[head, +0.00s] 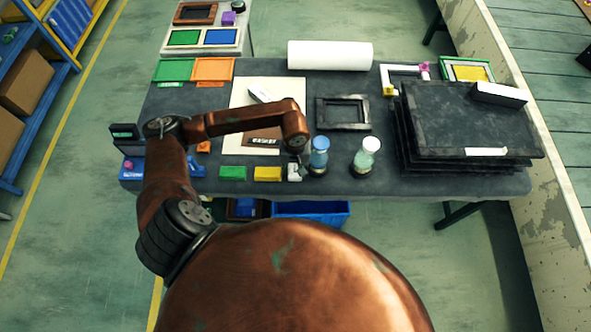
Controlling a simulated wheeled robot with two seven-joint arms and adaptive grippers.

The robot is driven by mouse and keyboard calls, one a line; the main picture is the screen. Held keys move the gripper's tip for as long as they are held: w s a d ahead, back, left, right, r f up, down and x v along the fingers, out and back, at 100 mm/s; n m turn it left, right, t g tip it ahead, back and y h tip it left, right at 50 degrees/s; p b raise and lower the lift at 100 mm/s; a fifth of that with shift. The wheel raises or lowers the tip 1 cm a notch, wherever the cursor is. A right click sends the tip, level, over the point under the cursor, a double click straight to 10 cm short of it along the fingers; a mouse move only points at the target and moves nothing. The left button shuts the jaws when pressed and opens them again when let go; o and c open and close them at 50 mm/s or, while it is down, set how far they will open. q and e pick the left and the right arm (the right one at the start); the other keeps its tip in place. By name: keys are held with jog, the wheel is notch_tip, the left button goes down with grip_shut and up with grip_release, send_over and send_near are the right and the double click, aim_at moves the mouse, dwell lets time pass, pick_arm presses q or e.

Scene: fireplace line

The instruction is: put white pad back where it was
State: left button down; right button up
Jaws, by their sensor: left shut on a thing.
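A small white pad (294,178) is at the front edge of the dark worktable (335,180), just right of a yellow pad (267,174) and a green pad (232,173). My left gripper (297,168) is over the white pad and shut on it; the dark fingers and arm hide part of it. I cannot tell whether the pad touches the tabletop. My right gripper is not in view.
A blue-topped bottle (319,155) stands close right of the left gripper, and a white-capped bottle (367,155) farther right. A dark frame (343,112) lies behind them. Stacked dark trays (455,115) fill the right side. A white roll (330,55) lies at the back.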

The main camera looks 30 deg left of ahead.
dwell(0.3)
pick_arm(q)
jog(key=shift+f+b, duration=0.45)
jog(key=c, duration=1.6)
grip_release()
jog(key=o, duration=0.5)
jog(key=shift+r, duration=0.1)
